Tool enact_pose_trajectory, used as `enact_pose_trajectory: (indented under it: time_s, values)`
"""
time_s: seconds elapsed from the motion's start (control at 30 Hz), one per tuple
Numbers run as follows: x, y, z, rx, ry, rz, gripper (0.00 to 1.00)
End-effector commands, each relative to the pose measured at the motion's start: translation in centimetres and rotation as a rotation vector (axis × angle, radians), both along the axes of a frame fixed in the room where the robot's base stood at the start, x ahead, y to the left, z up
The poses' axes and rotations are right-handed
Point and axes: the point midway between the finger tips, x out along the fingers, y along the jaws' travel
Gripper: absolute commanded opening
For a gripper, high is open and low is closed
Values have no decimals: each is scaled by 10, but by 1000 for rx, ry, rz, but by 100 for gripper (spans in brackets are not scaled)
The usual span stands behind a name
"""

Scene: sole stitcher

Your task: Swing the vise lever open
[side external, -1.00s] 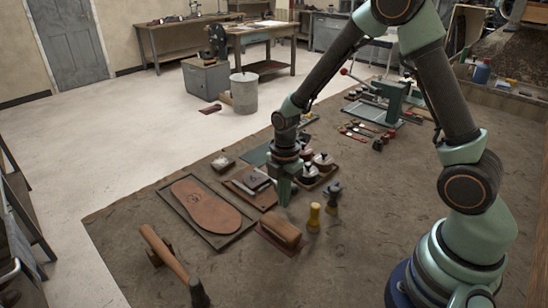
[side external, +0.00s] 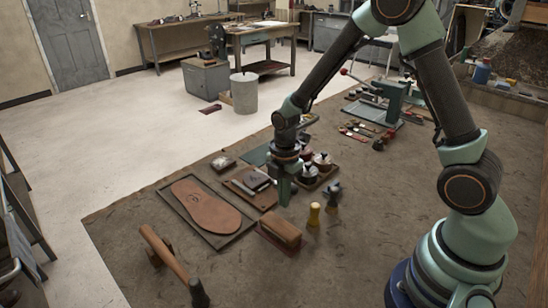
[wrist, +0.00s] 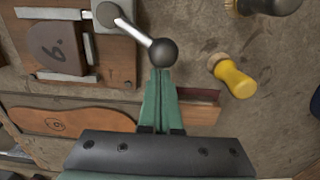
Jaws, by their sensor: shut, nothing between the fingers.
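The vise is a wooden board (wrist: 110,72) with metal jaw strips around a dark brown block (wrist: 58,48) at the upper left of the wrist view. Its lever is a silver rod (wrist: 131,31) running from a grey pivot to a black ball knob (wrist: 163,52). The knob is right at the tips of my gripper (wrist: 161,75); I cannot tell whether they touch. My green fingers are together with nothing between them. In the side view, my gripper (side external: 285,201) points down beside the vise board (side external: 262,199), and the lever is not clear there.
A leather sole (side external: 207,206) lies in a tray at the left. A wooden-backed brush (side external: 281,231), a yellow-handled tool (side external: 314,213) and lidded jars (side external: 322,161) stand close around my gripper. A hammer (side external: 165,252) lies in front.

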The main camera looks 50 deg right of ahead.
Motion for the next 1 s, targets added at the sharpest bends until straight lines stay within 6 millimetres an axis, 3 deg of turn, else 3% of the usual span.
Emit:
enact_pose_trajectory:
  time_s: [0.37,1.0]
  values:
    - [0,-2,0,0,0,-1,0]
    - [-6,-27,0,0,-1,-1,0]
